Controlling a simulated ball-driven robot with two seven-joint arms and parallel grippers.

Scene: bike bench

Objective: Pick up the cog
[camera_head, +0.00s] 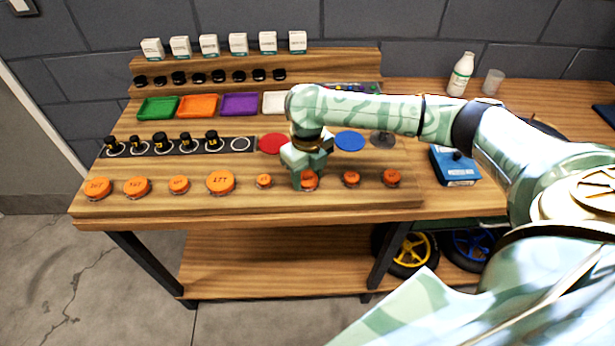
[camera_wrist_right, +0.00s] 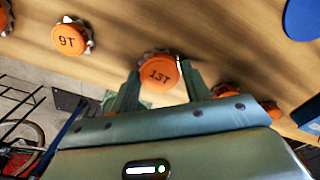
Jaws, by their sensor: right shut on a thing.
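The cog (camera_wrist_right: 160,72) is an orange disc with dark teeth at its rim, and its label looks like 13T in the right wrist view. In the head view the cog (camera_head: 309,180) is partly covered by my right gripper (camera_head: 305,182), in the front row of orange cogs. My right gripper (camera_wrist_right: 160,85) is shut on this cog, with one finger on each side of it. The cog appears at the level of the bench surface; I cannot tell whether it is lifted. My left gripper is not in view.
Other orange cogs stand in the same row, including a 9T cog (camera_wrist_right: 72,38) and the large 17T cog (camera_head: 221,182). Behind are a red disc (camera_head: 272,143), a blue disc (camera_head: 349,141) and coloured trays (camera_head: 198,104). A blue box (camera_head: 455,166) stands right.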

